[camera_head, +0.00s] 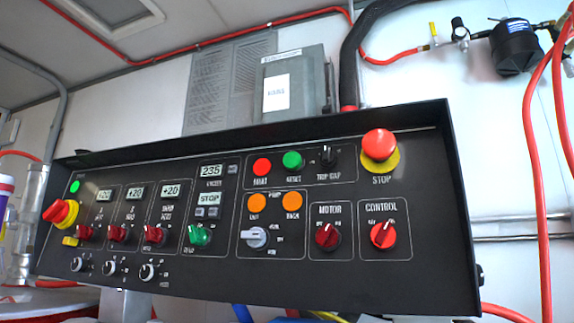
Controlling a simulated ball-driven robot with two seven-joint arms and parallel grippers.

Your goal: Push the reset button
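The green reset button (293,160) sits in the upper middle of the black control panel (210,272), with a small label under it that reads RESET. A red button or lamp (262,167) is just left of it and a black selector knob (327,156) just right of it. The three share one outlined box. Nothing covers the reset button. Neither of my grippers is in view.
A large red mushroom stop button (379,145) on a yellow base is at the panel's upper right. Two orange buttons (257,202) lie below the reset button. The panel has a raised rim on top. Red hoses (540,200) hang at the right.

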